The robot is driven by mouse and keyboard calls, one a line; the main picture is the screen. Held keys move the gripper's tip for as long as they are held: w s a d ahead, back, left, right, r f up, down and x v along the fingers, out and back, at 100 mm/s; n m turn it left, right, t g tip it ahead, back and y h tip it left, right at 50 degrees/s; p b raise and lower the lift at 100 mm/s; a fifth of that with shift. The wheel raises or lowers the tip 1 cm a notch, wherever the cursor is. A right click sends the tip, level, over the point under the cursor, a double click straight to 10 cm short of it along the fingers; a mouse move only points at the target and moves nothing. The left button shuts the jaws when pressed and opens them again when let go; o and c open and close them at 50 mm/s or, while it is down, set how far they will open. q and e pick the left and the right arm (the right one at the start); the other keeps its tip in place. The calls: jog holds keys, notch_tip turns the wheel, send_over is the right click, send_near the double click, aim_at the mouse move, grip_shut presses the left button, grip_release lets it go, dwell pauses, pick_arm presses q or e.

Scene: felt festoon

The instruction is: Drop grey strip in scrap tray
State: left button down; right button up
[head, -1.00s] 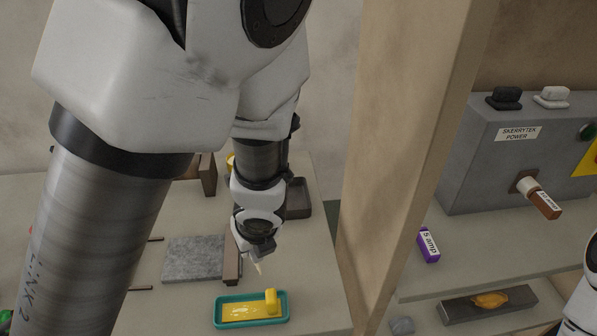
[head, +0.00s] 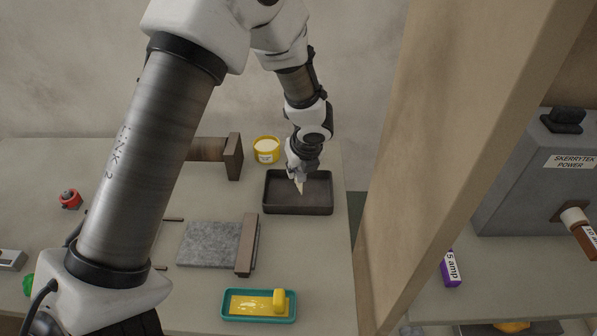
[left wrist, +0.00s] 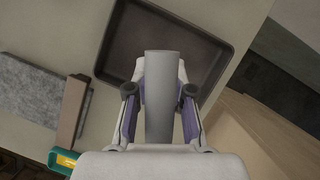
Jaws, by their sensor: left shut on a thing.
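The scrap tray (head: 320,196) is a dark, shallow, open tray near the back right of the left table. It also shows in the left wrist view (left wrist: 207,64). My left gripper (head: 299,182) is over the tray and points down into it. In the left wrist view my left gripper (left wrist: 160,92) is shut on a plain grey strip (left wrist: 162,90), which stands out between the fingers over the tray. In the head view only a small pale tip shows below the fingers. My right gripper is not in view.
A grey felt sheet (head: 207,244) lies against a brown bar (head: 246,246). A teal dish with yellow contents (head: 228,305) is in front. A yellow tub (head: 266,150) stands behind the tray. A tall wooden partition (head: 420,150) rises to the right.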

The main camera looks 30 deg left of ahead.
pick_arm(q)
jog(key=x, duration=0.4)
jog(key=shift+d+f+b, duration=0.1)
jog(key=shift+d+b, duration=0.25)
jog(key=shift+d, duration=0.15)
jog(key=shift+s+f, duration=0.1)
jog(key=shift+s, duration=0.05)
jog(key=c, duration=1.2)
grip_release()
jog(key=shift+o, duration=0.9)
